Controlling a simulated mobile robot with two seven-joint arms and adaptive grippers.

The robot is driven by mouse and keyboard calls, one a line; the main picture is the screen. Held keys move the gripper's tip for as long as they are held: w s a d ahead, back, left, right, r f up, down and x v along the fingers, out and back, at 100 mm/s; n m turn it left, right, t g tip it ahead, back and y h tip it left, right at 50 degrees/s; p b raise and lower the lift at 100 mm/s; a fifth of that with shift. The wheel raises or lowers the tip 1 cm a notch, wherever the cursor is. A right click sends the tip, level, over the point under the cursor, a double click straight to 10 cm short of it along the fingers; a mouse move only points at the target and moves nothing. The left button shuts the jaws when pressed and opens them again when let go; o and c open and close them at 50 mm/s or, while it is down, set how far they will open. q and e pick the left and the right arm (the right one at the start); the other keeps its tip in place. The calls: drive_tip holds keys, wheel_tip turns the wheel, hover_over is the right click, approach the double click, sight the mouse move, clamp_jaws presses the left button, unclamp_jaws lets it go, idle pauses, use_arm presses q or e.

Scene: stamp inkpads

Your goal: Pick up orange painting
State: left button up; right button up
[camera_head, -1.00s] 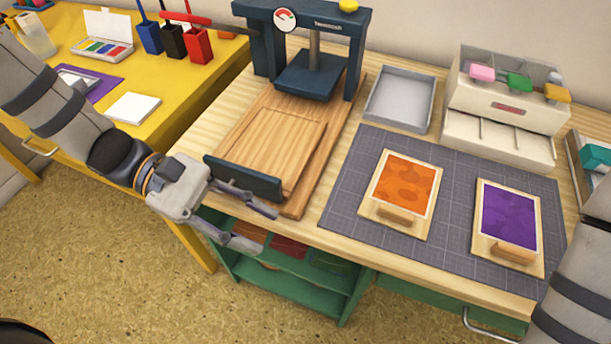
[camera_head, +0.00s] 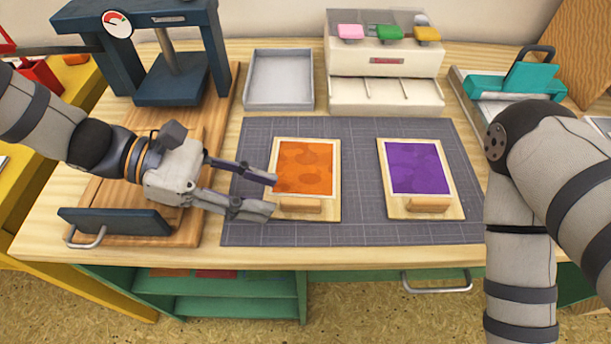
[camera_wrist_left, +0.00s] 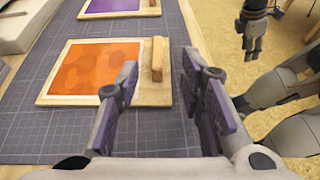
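The orange painting (camera_head: 306,168) lies on a light wooden board with a small wooden handle (camera_head: 300,206) along its near edge. The board rests on the grey gridded mat (camera_head: 350,222). In the left wrist view the orange painting (camera_wrist_left: 95,68) is ahead and to the left, with its handle (camera_wrist_left: 157,59) beyond the fingertips. My left gripper (camera_head: 272,195) is open and empty at the left edge of the board, its fingers pointing right. It also shows in the left wrist view (camera_wrist_left: 165,75). My right gripper is out of the head view; a dark gripper (camera_wrist_left: 254,30) shows far off in the left wrist view, its opening unclear.
A purple painting (camera_head: 416,167) on a like board lies to the right on the mat. A dark blue press (camera_head: 172,75) stands at the left on a wooden base. A grey tray (camera_head: 280,106) and a cream box (camera_head: 384,62) stand behind the mat.

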sight(298, 200)
use_arm(q)
drive_tip(key=x, duration=0.5)
drive_tip(key=shift+w+d+r, duration=0.1)
drive_tip(key=shift+w+d, duration=0.05)
drive_tip(key=shift+d, duration=0.1)
clamp_jaws()
drive_tip(key=shift+r, duration=0.1)
